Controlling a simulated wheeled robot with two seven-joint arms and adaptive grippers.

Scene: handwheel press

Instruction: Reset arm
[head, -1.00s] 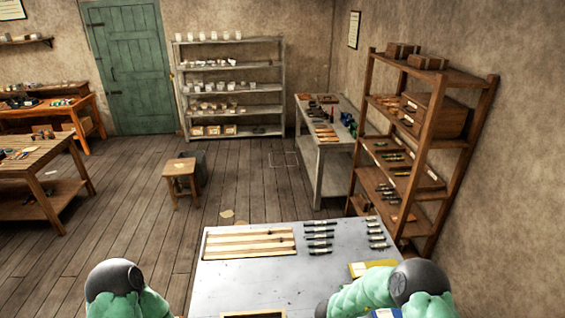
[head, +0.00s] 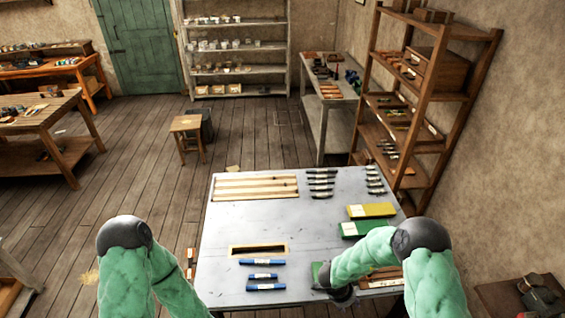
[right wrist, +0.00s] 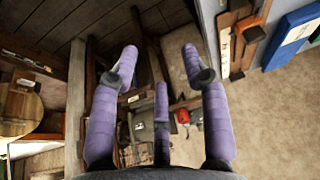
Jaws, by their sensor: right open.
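My right arm (head: 365,258) is green with a dark elbow and reaches over the right front of the grey table (head: 225,220). Its dark wrist end (head: 342,295) is low over the table's front part; the fingers cannot be made out there. In the right wrist view my right gripper (right wrist: 158,58) shows purple, padded fingers spread apart, with nothing between them. My left arm (head: 150,262) hangs at the lower left, beside the table's left edge, and its gripper is out of view.
Blue bars (head: 263,276) lie in front of a framed slot (head: 258,250). A slatted wooden tray (head: 256,194), several dark tubes (head: 320,184), a yellow box (head: 371,210) and a green box (head: 362,229) lie on the table. A wooden shelf (head: 422,100) stands behind at right.

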